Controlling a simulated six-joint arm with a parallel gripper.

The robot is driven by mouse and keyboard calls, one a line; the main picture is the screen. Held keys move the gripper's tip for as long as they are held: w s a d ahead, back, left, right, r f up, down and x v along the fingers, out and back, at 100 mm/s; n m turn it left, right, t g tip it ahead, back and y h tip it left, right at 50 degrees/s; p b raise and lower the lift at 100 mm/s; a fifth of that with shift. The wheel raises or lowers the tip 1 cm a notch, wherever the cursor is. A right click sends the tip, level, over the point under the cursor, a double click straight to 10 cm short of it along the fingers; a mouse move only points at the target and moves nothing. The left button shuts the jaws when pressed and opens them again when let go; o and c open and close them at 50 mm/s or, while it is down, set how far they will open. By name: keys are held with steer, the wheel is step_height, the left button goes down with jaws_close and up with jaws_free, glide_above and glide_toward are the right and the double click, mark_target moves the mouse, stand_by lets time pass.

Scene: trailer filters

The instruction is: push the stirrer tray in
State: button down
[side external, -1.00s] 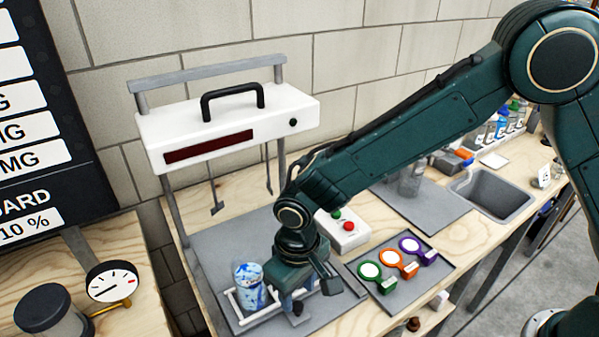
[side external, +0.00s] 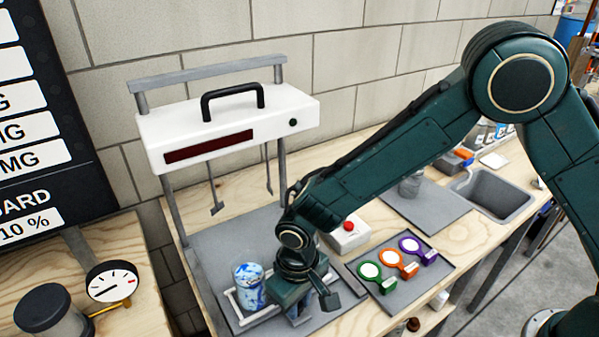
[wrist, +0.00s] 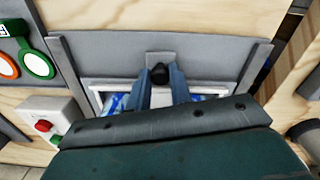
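The stirrer tray (side external: 233,305) is a low, pale-framed tray under the white stirrer unit, at its front. A beaker (side external: 248,283) with blue and white marbled contents stands on it. My gripper (side external: 299,318) is low at the tray's front side.
The white stirrer unit (side external: 225,125) hangs on posts above, with thin stirring rods. A control box with a red button (side external: 347,228) is close behind my gripper. Right of it lies a dark tray (side external: 400,290) with green, orange and purple round tags. A sink (side external: 492,195) is farther right.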

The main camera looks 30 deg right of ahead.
steer(key=shift+w, duration=7.25)
steer(key=c, duration=1.4)
jaws_free()
steer(key=shift+w, duration=0.1)
steer(key=shift+o, duration=0.7)
steer(key=shift+s, duration=0.2)
steer(key=shift+s, duration=0.1)
